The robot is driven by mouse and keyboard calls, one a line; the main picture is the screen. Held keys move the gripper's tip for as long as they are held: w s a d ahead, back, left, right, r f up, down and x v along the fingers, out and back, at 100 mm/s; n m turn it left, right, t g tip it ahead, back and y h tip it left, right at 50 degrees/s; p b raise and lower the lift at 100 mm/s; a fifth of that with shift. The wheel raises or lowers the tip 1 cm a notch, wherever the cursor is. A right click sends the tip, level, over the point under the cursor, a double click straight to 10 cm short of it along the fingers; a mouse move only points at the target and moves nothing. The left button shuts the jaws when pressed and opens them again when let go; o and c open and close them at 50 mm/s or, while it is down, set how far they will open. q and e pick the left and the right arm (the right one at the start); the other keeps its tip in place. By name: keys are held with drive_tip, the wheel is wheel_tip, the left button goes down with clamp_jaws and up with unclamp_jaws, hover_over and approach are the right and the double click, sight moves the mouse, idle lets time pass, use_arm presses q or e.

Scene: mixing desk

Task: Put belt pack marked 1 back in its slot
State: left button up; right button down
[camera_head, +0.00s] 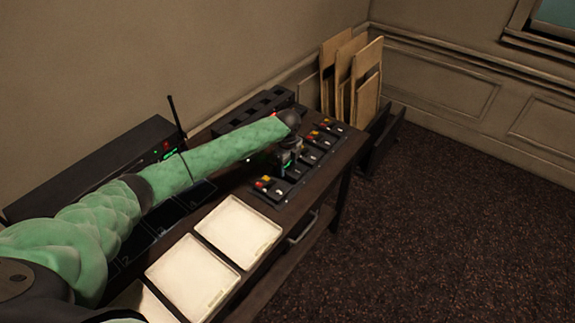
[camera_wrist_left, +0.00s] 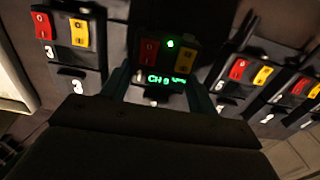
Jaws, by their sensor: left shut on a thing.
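My left gripper (camera_head: 290,158) is over the row of small dark units at the right end of the desk. My right gripper is out of view.
A black box with an antenna (camera_head: 172,112) stands at the back left. More units (camera_wrist_left: 248,78) sit close on the held pack's right. Boards (camera_head: 350,75) lean on the wall beyond the desk. The floor at right is clear.

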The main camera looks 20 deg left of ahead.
use_arm(q)
drive_tip(key=shift+f, duration=0.55)
drive_tip(key=o, duration=1.5)
drive_tip(key=shift+o, duration=0.2)
drive_tip(key=shift+r, duration=0.1)
drive_tip(key=shift+r+p, duration=2.9)
drive_tip(key=shift+r, duration=0.55)
drive_tip(key=shift+f, duration=0.1)
